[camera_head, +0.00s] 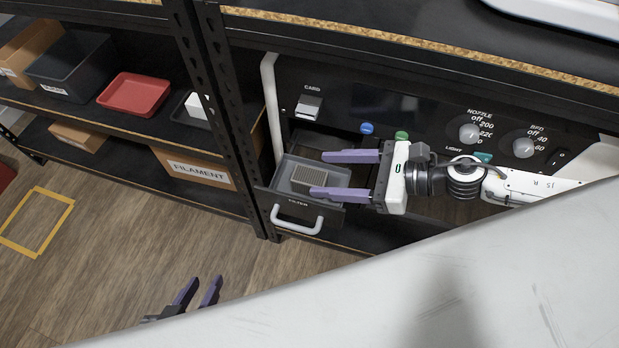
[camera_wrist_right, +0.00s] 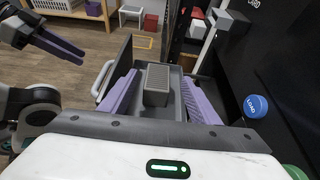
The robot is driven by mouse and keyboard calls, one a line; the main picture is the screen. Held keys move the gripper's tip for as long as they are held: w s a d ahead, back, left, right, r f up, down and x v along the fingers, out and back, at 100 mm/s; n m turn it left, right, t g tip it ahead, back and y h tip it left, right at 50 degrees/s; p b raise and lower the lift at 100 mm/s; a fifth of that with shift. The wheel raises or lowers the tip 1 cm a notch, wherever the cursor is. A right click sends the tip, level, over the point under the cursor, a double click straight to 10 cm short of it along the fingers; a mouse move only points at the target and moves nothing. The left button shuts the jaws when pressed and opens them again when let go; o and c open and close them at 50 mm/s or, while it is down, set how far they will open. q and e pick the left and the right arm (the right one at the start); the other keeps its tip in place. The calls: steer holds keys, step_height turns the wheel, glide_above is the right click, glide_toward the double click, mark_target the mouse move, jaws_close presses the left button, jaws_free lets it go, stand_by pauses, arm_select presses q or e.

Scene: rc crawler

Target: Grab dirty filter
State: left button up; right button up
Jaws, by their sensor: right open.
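The dirty filter (camera_head: 308,176), a grey-brown ribbed block, stands in a grey tray (camera_head: 286,180) inside the pulled-out drawer marked FILTER. My right gripper (camera_head: 324,175) reaches in from the right over the drawer, open, its purple fingers spread. In the right wrist view the filter (camera_wrist_right: 157,78) shows between the open fingers (camera_wrist_right: 158,88), with a gap on each side; it is not gripped. My left gripper (camera_head: 204,285) is low at the bottom of the head view, open and empty, away from the drawer. It also shows in the right wrist view (camera_wrist_right: 55,40).
The drawer handle (camera_head: 297,220) faces the front. The machine panel above has knobs (camera_head: 470,132), blue (camera_head: 367,128) and green buttons, and a card slot (camera_head: 308,108). A shelf post (camera_head: 222,110) stands left of the drawer. The white surface (camera_head: 430,290) fills the lower right.

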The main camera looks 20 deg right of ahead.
mark_target(311, 176)
steer(key=x, duration=0.5)
steer(key=shift+s+a+f, duration=0.1)
steer(key=shift+f, duration=0.15)
steer(key=shift+c, duration=0.2)
steer(key=c, duration=1.1)
